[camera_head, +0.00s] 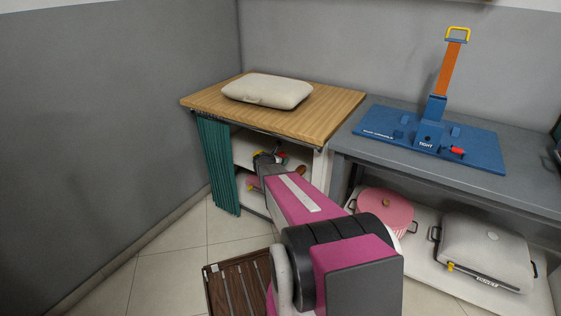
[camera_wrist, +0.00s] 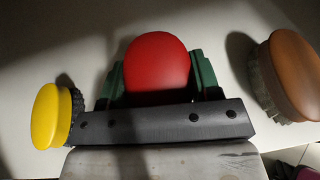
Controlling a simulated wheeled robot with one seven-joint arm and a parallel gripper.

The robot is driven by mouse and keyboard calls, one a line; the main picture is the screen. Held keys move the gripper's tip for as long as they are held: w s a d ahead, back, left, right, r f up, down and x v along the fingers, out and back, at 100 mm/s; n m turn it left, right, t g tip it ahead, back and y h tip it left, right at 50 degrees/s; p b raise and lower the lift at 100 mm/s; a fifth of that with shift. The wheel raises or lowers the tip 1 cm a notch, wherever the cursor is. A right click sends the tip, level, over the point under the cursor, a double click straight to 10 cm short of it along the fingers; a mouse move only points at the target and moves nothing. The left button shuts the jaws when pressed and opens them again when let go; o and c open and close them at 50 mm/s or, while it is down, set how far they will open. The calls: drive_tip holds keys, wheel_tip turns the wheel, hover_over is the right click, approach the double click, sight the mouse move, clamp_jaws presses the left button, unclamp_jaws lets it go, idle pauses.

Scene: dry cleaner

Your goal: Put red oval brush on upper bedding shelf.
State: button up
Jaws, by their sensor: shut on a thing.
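The red oval brush (camera_wrist: 157,68) sits between the green fingers of my gripper (camera_wrist: 158,85) in the wrist view, and the fingers are shut on it. A pale shelf surface lies behind it; I cannot tell whether the brush touches it. In the head view my arm reaches into the open front of the wooden-topped unit. A little of the red brush (camera_head: 282,155) shows there beside my gripper, at about the height of the unit's upper white shelf (camera_head: 243,151). My arm hides much of the shelf.
A yellow brush (camera_wrist: 50,115) is close left of my gripper and a brown brush (camera_wrist: 290,78) is to its right. A green curtain (camera_head: 217,165) hangs at the unit's left. A cream case (camera_head: 267,91) lies on top. A grey table (camera_head: 520,190) stands at right.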

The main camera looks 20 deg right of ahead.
drive_tip(key=shift+f, duration=0.25)
drive_tip(key=shift+f, duration=0.65)
drive_tip(key=o, duration=1.4)
drive_tip(key=shift+r, duration=0.15)
drive_tip(key=shift+r, duration=0.25)
drive_tip(key=s+a+r+m+g+y, duration=0.2)
drive_tip(key=s+a+r+m+y, duration=0.1)
drive_tip(key=s+a+m, duration=0.5)
drive_tip(key=s+a+r+m+g+y, duration=0.2)
drive_tip(key=s+a+r+m+y, duration=0.2)
drive_tip(key=s+a+m, duration=0.4)
drive_tip(key=s+a+r+m+g+y, duration=0.3)
drive_tip(key=s+a+m, duration=0.5)
drive_tip(key=s, duration=1)
drive_tip(key=shift+s+a+r+y, duration=0.15)
drive_tip(key=shift+s+r+y, duration=0.15)
drive_tip(key=shift+y, duration=0.4)
